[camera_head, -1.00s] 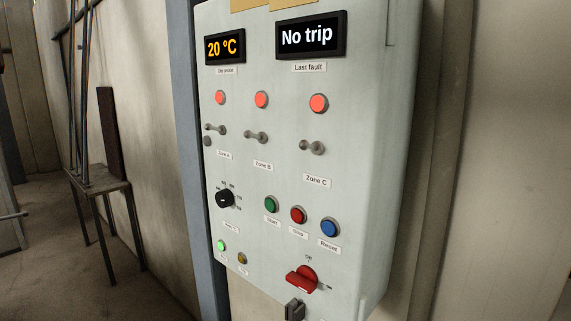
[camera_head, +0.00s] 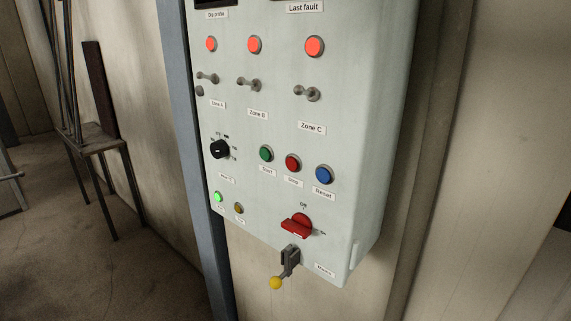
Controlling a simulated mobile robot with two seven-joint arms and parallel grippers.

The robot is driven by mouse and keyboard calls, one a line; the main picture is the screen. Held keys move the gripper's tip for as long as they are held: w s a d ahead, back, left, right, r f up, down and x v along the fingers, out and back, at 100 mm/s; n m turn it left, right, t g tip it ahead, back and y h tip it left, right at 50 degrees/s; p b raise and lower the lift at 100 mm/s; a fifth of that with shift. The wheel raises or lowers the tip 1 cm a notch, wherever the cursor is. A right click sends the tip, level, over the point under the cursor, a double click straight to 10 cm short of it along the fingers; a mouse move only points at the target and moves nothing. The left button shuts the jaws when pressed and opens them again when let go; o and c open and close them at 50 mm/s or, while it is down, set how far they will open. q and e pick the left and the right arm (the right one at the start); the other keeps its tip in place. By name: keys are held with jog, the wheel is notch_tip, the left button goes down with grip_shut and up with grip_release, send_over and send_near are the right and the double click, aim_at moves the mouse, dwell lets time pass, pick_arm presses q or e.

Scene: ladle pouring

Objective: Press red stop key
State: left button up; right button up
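The red stop key (camera_head: 293,163) is a round red button on the lower half of the pale control panel (camera_head: 340,130). A small label reading "Stop" sits just below it. The green start button (camera_head: 266,153) is to its left and the blue reset button (camera_head: 324,174) to its right. Nothing covers the stop key. Neither of my grippers is in view.
Around the keys are a black knob (camera_head: 219,149), a red rotary switch (camera_head: 297,225) and a lever with a yellow ball (camera_head: 276,283) below the panel. Three toggles sit above, under three lit red lamps. A metal stand (camera_head: 95,143) is at left.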

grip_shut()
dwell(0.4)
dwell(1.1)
